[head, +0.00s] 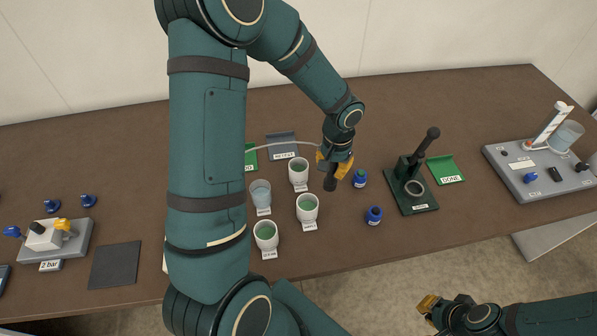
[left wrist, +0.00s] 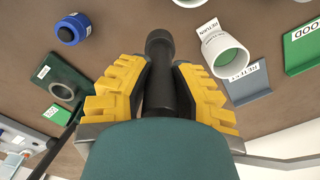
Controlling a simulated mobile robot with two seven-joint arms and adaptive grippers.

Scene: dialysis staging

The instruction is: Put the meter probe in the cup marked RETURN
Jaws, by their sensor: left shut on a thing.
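My left gripper (head: 335,165) is shut on the meter probe, a dark cylinder (head: 330,183) that points down above the table. The left wrist view shows the probe (left wrist: 160,75) between the yellow fingers (left wrist: 160,98). The cup marked RETURN (left wrist: 225,57) is white with a green inside, beside the probe in that view. In the head view this appears to be the cup (head: 298,173) just left of the gripper. The probe is outside the cup. My right gripper (head: 428,303) is low at the right, beyond the table's front edge; its opening is unclear.
Other cups (head: 307,208) (head: 265,235) (head: 260,192) stand close by. A pale cable (head: 292,143) runs left from the gripper.

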